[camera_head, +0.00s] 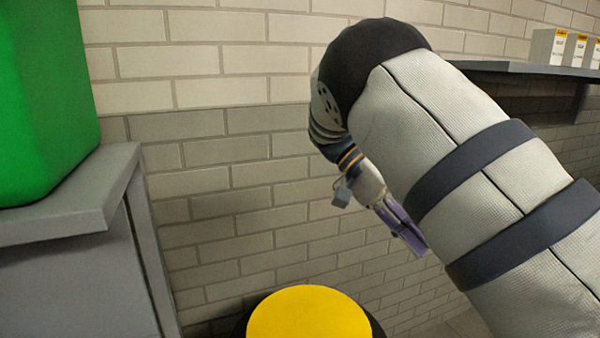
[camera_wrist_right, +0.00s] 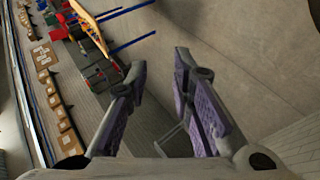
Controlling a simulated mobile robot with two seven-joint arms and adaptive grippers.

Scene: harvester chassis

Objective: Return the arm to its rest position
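My right arm (camera_head: 480,160), grey with dark bands, fills the right side of the head view, bent with the forearm pointing down. Its gripper (camera_head: 405,230) hangs in front of the brick wall and is partly hidden behind the upper arm. In the right wrist view the gripper (camera_wrist_right: 160,64) shows two purple-padded fingers standing well apart, with nothing held between them. My left arm and gripper show in neither view.
A yellow round top (camera_head: 308,315) is at the bottom centre. A green container (camera_head: 45,100) stands on a grey bench (camera_head: 75,218) at left. A wall shelf (camera_head: 490,67) with white boxes (camera_head: 546,47) is behind the arm. Several brown boxes (camera_wrist_right: 48,80) show in the wrist view.

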